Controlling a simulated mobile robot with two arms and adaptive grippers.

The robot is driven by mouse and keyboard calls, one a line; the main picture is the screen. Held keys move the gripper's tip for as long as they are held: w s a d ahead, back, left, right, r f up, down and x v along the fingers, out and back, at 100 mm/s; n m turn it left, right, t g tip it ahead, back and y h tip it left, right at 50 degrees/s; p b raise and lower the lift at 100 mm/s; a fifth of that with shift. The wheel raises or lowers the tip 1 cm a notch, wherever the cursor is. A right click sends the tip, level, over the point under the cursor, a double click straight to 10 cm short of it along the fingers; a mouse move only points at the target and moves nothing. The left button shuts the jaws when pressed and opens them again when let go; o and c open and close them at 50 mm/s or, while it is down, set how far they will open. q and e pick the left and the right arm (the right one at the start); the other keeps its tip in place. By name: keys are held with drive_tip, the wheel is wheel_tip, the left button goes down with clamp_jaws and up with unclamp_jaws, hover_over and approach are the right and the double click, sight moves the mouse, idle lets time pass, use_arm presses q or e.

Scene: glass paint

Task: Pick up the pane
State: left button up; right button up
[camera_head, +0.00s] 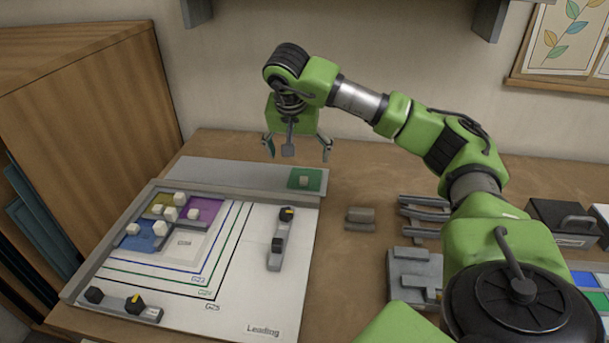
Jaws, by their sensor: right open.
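The gripper is apart from the pane. Other panes, yellow, purple (204,210) and blue (141,239), lie with pale knobs at the board's upper left corner. My left gripper is not in view.
The white board (262,300) has coloured outlines and carries a black-knobbed bar (278,250) and another bar (125,304) at the front left. Grey racks (415,275) and a black box (562,220) stand on the right. A wooden cabinet (100,110) rises at left.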

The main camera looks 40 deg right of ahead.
hover_over(304, 178)
drive_tip(key=a, duration=0.2)
drive_tip(key=f, duration=0.5)
drive_tip(key=shift+s+d, duration=0.1)
drive_tip(key=shift+s, duration=0.25)
drive_tip(key=shift+w+f+p, duration=0.1)
drive_tip(key=shift+f+p, duration=0.15)
drive_tip(key=shift+p, duration=0.05)
drive_tip(key=shift+d+f, duration=0.2)
drive_tip(key=shift+f, duration=0.15)
drive_tip(key=x, duration=0.1)
drive_tip(key=p+x, duration=0.1)
drive_tip(key=x, duration=0.1)
drive_tip(key=shift+s+d+f, duration=0.1)
drive_tip(key=shift+s+f, duration=0.15)
drive_tip(key=shift+w+d+f, duration=0.15)
drive_tip(key=shift+f, duration=0.3)
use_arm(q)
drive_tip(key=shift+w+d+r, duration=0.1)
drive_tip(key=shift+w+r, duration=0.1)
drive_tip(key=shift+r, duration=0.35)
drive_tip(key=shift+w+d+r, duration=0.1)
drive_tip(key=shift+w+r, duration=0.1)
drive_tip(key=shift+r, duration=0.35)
use_arm(e)
drive_tip(key=c, duration=1.2)
